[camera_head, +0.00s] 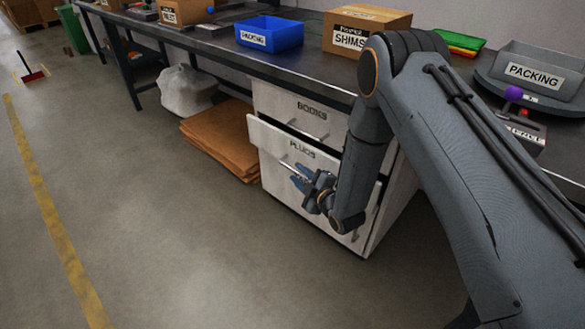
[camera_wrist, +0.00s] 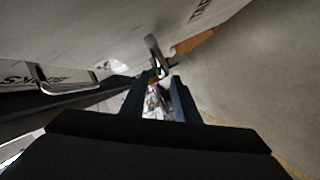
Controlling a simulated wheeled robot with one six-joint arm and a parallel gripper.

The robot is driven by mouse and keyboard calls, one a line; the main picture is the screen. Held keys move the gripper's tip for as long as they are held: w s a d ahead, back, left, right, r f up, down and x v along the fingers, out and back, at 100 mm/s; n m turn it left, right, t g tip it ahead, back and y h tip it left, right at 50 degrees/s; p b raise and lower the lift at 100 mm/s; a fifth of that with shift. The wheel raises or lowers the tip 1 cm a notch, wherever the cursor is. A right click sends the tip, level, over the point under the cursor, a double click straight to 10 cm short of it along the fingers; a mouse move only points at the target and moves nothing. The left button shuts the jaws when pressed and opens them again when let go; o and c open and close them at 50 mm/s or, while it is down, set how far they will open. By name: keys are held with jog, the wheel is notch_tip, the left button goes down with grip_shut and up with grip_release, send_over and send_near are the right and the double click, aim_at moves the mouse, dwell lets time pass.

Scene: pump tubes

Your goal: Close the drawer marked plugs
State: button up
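The drawer marked PLUGS (camera_head: 272,146) is the second one down in the white cabinet. It stands partly pulled out, with a dark gap above its front. My gripper (camera_head: 302,180) is low in front of this drawer, by its metal handle (camera_head: 290,167). In the wrist view, my gripper (camera_wrist: 160,82) has its two dark fingers apart, and a bar handle (camera_wrist: 152,50) shows just beyond and between the tips. I cannot tell whether the fingers touch it. My forearm hides the right part of the drawer front.
Flat brown cardboard (camera_head: 222,140) and a whitish sack (camera_head: 187,91) lie left of the cabinet under the workbench (camera_head: 215,57). A blue PACKING bin (camera_head: 269,33) and a SHIMS box (camera_head: 366,24) stand on top. The floor in front is clear.

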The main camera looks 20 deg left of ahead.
aim_at(292, 170)
jog(key=b+x, duration=0.1)
jog(key=x, duration=0.4)
jog(key=shift+a+f, duration=0.1)
jog(key=shift+a, duration=0.25)
grip_shut()
